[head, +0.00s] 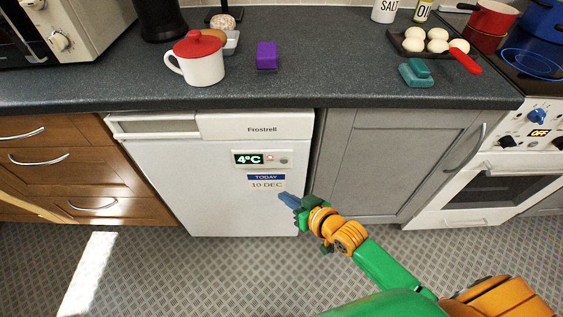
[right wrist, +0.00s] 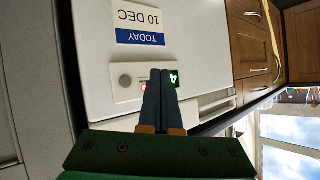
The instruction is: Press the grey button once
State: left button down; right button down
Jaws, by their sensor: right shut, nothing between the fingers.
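The grey button (head: 284,161) is a small round button at the right end of the white control panel on the fridge front. In the right wrist view the grey button (right wrist: 126,81) shows left of my fingers. A red-marked button (head: 269,158) sits between it and the green 4°C display (head: 248,159); my fingers partly cover that area in the wrist view. My right gripper (head: 284,197) is shut and empty, appearing below the panel in the head view. In the wrist view its fingertips (right wrist: 160,72) overlap the panel between red mark and display; contact cannot be told. My left gripper is out of view.
The white fridge (head: 200,190) carries a date label (head: 266,182) below the panel. The dark worktop (head: 330,88) juts above it. A grey cupboard (head: 385,160) stands right and wooden drawers (head: 75,165) left. The patterned floor in front is clear.

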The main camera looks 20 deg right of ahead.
aim_at(284, 161)
jog(key=w+d+b, duration=0.2)
jog(key=w+b, duration=0.4)
jog(key=w, duration=0.2)
jog(key=shift+w+d, duration=0.25)
jog(key=shift+d, duration=0.05)
jog(key=shift+w, duration=0.1)
dwell(1.9)
jog(key=shift+w+d, duration=0.1)
jog(key=shift+w, duration=0.2)
